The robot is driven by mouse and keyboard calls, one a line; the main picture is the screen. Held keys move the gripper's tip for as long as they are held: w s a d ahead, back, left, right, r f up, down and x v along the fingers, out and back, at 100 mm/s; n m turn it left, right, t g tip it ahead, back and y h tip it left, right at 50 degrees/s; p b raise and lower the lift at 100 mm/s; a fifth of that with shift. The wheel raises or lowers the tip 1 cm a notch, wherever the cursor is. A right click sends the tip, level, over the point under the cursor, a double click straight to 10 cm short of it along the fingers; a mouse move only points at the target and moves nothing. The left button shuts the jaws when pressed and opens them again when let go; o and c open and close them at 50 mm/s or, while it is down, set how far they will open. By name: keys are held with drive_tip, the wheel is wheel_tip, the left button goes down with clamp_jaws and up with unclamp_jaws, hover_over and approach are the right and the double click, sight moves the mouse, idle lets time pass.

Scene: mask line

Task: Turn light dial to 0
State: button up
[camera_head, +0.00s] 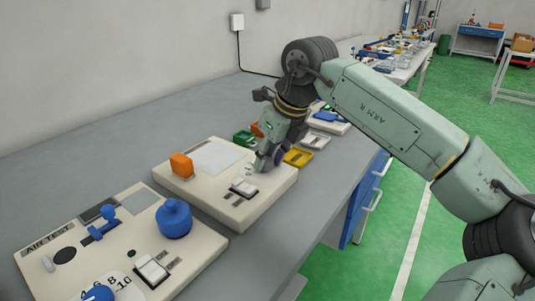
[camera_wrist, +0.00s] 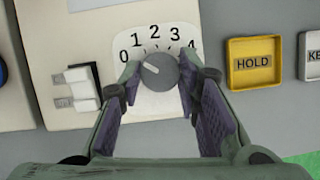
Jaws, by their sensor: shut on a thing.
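The light dial (camera_wrist: 160,71) is a round grey knob on a white plate (camera_wrist: 153,108) marked 0 to 4, seen in the wrist view. Its pale pointer mark is at the knob's upper left, toward the 0 and 1 side. My gripper (camera_wrist: 158,82) has its two fingers on either side of the knob, shut on it. In the head view my gripper (camera_head: 268,158) is lowered onto the right part of the middle panel (camera_head: 220,212) and hides the dial.
A white rocker switch (camera_wrist: 82,87) is left of the dial. A yellow HOLD tray (camera_wrist: 254,88) lies to the right. The panel also carries an orange block (camera_head: 181,165). A nearer panel (camera_head: 200,262) has a blue knob (camera_head: 174,218). Bare bench (camera_head: 130,140) lies behind.

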drive_tip(key=shift+n, duration=0.7)
drive_tip(key=shift+g, duration=0.3)
drive_tip(key=o, duration=1.1)
drive_tip(key=shift+o, duration=0.2)
drive_tip(key=shift+r, duration=0.1)
drive_tip(key=v, duration=1.1)
drive_tip(key=shift+d+r, duration=0.3)
drive_tip(key=shift+r, duration=0.05)
